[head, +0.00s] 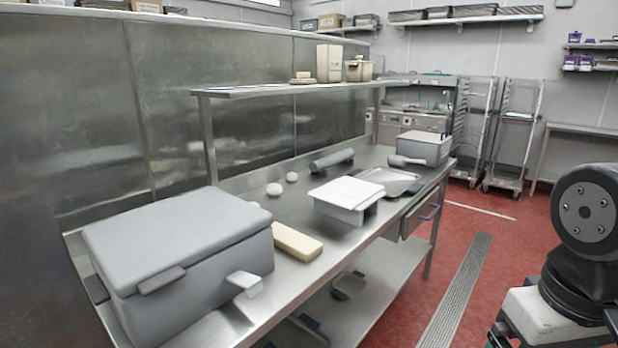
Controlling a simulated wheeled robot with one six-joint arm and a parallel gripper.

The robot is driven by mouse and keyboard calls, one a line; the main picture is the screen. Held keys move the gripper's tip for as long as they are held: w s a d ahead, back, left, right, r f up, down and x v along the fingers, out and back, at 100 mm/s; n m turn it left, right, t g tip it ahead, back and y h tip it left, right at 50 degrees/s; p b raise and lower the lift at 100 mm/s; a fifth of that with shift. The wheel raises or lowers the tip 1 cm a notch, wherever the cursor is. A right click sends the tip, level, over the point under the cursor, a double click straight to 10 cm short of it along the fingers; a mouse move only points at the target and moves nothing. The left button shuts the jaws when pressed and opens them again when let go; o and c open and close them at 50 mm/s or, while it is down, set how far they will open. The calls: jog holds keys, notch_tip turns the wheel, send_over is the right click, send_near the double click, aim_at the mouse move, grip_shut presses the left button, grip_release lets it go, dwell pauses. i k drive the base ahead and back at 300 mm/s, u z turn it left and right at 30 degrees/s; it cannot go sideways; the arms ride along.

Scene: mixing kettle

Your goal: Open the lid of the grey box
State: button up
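A large grey box (181,266) stands at the near left end of the steel table. Its lid (170,235) is down and looks shut. A grey tab (162,280) sticks out at the front edge of the lid, and a lighter grey handle-like piece (244,282) juts from the front right side. A smaller grey box (424,148) with a pale top stands at the far right end of the table. My gripper is not in view; only part of my arm shows at the right edge, apart from the table.
The steel table (300,215) also holds a cream block (297,242) beside the large box, a white lidded container (346,197), a metal tray (389,181), a dark cylinder (332,161) and pale round pieces. A raised shelf (250,92) runs above its back. Red floor (400,285) is open in front.

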aim_at(148, 249)
jog(key=k, duration=0.5)
jog(key=u, duration=1.7)
jog(key=i, duration=0.25)
jog(key=u, duration=0.4)
